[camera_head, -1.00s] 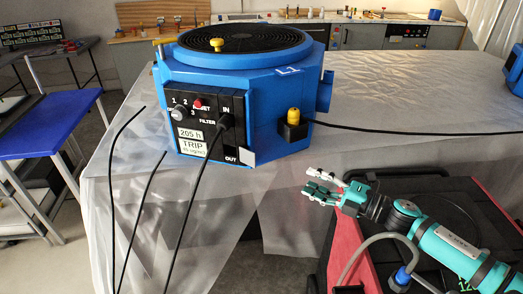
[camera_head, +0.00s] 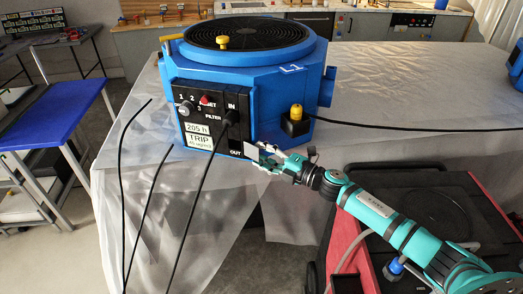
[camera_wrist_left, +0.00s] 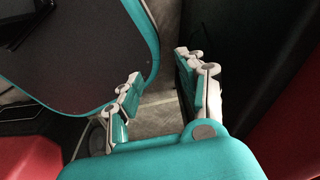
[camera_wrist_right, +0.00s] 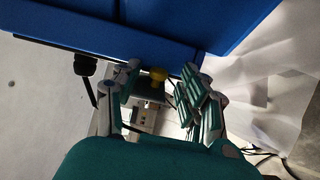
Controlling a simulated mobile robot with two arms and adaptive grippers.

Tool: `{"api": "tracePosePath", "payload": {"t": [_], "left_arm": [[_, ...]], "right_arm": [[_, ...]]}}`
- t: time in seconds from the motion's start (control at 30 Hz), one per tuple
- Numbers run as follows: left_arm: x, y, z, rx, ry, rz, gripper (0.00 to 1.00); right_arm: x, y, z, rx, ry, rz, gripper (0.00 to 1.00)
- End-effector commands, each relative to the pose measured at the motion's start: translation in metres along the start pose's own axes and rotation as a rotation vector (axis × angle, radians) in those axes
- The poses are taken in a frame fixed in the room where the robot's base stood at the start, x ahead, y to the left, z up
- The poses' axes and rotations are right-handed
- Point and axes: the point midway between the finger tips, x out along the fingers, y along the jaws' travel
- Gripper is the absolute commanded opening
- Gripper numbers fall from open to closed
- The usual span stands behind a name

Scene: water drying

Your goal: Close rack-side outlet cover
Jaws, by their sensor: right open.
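The blue machine (camera_head: 262,90) stands on the sheeted table. Its black front panel (camera_head: 240,128) carries an OUT label at the lower right. A small light-grey flap (camera_head: 252,152), which looks like the outlet cover, sticks out beside that label. My right gripper (camera_head: 268,157) is at the flap, its fingertips partly overlapping it; I cannot tell whether they touch. My left gripper (camera_wrist_left: 160,82) is open and empty, away from the machine.
Black cables hang from the panel past the table's front edge. Another cable runs right from a black connector with a yellow cap (camera_head: 296,118). A black-topped cart with a red side (camera_head: 345,240) stands in front.

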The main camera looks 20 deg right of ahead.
Motion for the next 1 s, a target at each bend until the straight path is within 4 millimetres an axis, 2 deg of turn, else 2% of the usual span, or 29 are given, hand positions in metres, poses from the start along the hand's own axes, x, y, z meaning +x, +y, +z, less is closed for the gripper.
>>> {"api": "tracePosePath", "payload": {"t": [0.2,0.4,0.7,1.0], "left_arm": [[-0.002,-0.003,0.015,0.003,-0.023,-0.003,0.40],[-0.002,-0.005,0.016,0.004,-0.025,-0.006,0.40],[-0.002,-0.005,0.013,0.005,-0.020,-0.006,0.40],[-0.004,-0.006,0.009,0.005,-0.014,-0.007,0.40]], "right_arm": [[0.009,0.000,0.000,0.000,0.001,0.000,0.43],[0.008,0.000,0.000,0.000,0.001,0.000,0.41],[0.008,0.001,0.000,0.000,0.001,0.001,0.02],[0.008,0.002,-0.002,0.001,-0.015,0.002,0.00]]}}
